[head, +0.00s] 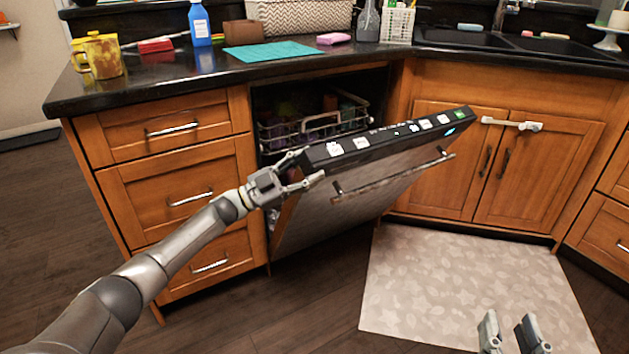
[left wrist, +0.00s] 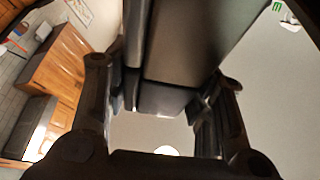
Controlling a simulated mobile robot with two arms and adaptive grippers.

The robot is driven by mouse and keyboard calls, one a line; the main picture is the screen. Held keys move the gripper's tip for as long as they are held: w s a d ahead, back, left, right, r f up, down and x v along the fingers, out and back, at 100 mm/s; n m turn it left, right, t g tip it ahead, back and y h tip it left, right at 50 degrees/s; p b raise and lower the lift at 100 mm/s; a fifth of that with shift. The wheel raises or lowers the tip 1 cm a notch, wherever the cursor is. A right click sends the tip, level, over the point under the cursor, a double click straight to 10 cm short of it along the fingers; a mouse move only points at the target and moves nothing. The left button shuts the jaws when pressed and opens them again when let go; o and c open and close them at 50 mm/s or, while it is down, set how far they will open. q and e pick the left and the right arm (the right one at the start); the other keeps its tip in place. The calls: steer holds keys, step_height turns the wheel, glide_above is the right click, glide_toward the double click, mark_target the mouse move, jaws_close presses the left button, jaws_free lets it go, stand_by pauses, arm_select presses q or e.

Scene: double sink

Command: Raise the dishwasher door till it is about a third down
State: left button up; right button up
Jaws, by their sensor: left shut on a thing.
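The dishwasher door (head: 345,192) stands partly open, tilted out from the cabinet, with its black top edge and row of icons facing up. A bar handle (head: 393,181) runs along its front. My left gripper (head: 306,172) is shut on the left end of the door's top edge. In the left wrist view the door (left wrist: 195,45) lies between the two fingers (left wrist: 168,105). Behind the door the dish rack (head: 314,128) with some dishes shows inside the dark opening. My right gripper (head: 514,335) is low at the bottom right, away from the door, with its two fingers apart.
A patterned mat (head: 470,285) lies on the floor to the right of the door. Wooden drawers (head: 180,195) stand at the left and sink cabinets at the right.

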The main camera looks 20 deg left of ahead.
arm_select(q)
steer(key=shift+w+a+r, duration=0.1)
steer(key=shift+w+a, duration=0.05)
steer(key=shift+a, duration=0.1)
steer(key=o, duration=1.5)
steer(key=shift+c, duration=0.2)
steer(key=shift+s+a+f, duration=0.25)
steer(key=v, duration=1.1)
